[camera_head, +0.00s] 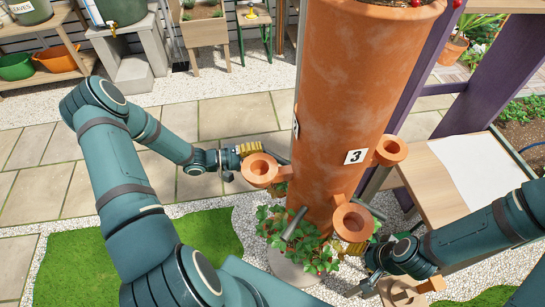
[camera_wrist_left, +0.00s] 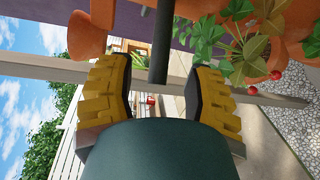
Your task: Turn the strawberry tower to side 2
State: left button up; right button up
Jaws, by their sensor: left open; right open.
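The strawberry tower (camera_head: 345,80) is a tall terracotta column with cup-shaped pockets. A plate reading 3 (camera_head: 356,156) faces me; another plate (camera_head: 295,126) shows edge-on at the left, unreadable. Grey rods stick out low on the tower, one (camera_head: 293,224) at the front. My left gripper (camera_head: 254,153) is beside the left pocket (camera_head: 260,170). In the left wrist view its yellow fingers (camera_wrist_left: 160,88) are open, with a dark bar (camera_wrist_left: 158,48) between their tips. My right gripper (camera_head: 362,254) is open, low at the tower's right, below the front-right pocket (camera_head: 353,221), partly hidden.
Strawberry leaves (camera_head: 300,240) surround the tower's foot. A wooden table (camera_head: 440,205) with a white sheet (camera_head: 478,170) and a purple post (camera_head: 480,80) stand at the right. Shelves with an orange tub (camera_head: 60,58) are at the back left. The paving at the left is clear.

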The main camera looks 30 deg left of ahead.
aim_at(272, 154)
pick_arm(q)
jog(key=shift+x, duration=2.3)
grip_shut()
